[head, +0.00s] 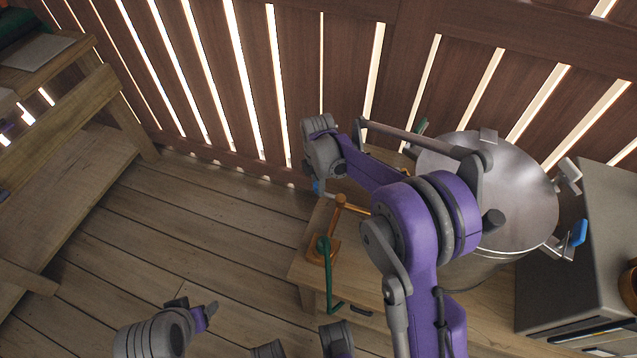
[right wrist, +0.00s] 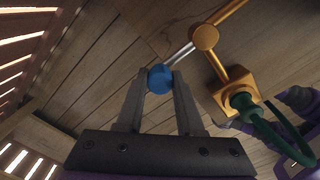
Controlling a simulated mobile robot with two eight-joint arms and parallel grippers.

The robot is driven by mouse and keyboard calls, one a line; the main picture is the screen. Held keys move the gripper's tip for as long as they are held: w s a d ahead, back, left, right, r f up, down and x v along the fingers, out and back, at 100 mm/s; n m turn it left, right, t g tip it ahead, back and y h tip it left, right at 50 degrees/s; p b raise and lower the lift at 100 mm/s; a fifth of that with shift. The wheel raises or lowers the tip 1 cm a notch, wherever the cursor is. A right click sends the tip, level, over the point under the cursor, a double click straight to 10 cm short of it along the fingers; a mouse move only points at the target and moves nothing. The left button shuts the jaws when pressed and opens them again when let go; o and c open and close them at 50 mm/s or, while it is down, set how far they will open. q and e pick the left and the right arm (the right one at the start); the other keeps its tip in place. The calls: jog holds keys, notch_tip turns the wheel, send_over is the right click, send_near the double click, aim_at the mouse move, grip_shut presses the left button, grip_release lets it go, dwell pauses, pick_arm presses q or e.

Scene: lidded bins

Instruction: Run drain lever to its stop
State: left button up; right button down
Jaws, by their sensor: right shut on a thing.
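A lever with a blue knob (right wrist: 160,78) and a silver rod (right wrist: 181,54) runs to a brass fitting (right wrist: 205,38) in the right wrist view. My right gripper (right wrist: 160,84) is shut on the blue knob, one finger on each side. In the head view, the blue knob (head: 316,186) shows as a small patch below my right wrist, left of the brass pipe (head: 339,206). The right fingertips are mostly hidden there. My left gripper (head: 210,311) is low in the head view, away from the lever; its jaw opening is unclear.
A large lidded metal vessel (head: 525,190) stands on a wooden bench (head: 300,268), with a blue-handled part (head: 579,233) at its right. A green hose (head: 328,275) hangs beside the brass pipe. A grey cabinet (head: 605,230) is at right. Floor at left is clear.

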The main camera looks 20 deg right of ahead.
jog(key=c, duration=0.5)
grip_release()
jog(key=shift+c, duration=0.2)
notch_tip(320, 180, up, 11)
jog(key=p, duration=0.2)
